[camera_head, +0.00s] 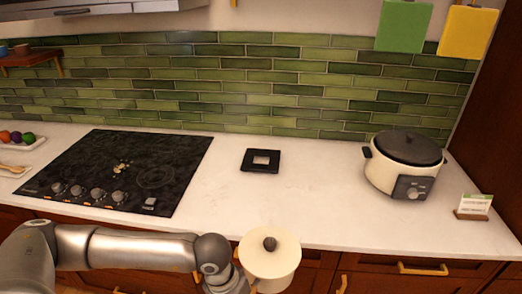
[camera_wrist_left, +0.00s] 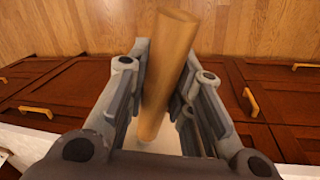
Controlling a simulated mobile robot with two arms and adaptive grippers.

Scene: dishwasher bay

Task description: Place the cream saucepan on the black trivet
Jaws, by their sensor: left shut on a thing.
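The cream saucepan (camera_head: 270,258) with its lid and dark knob shows at the bottom of the head view, held in front of the counter's front edge. My left gripper (camera_wrist_left: 165,100) is shut on its wooden handle (camera_wrist_left: 172,60), which runs between the fingers in the left wrist view. In the head view that grip is mostly hidden by my arm and the pan. The black trivet (camera_head: 261,161), a square with a pale centre opening, lies bare on the counter behind the pan, apart from it. My right gripper is in neither view.
The white counter (camera_head: 310,205) is clear around the trivet. A black cooktop (camera_head: 118,172) lies to its left. A cream slow cooker (camera_head: 404,165) and a small card stand (camera_head: 473,206) are to the right. A green tiled wall (camera_head: 270,85) stands behind.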

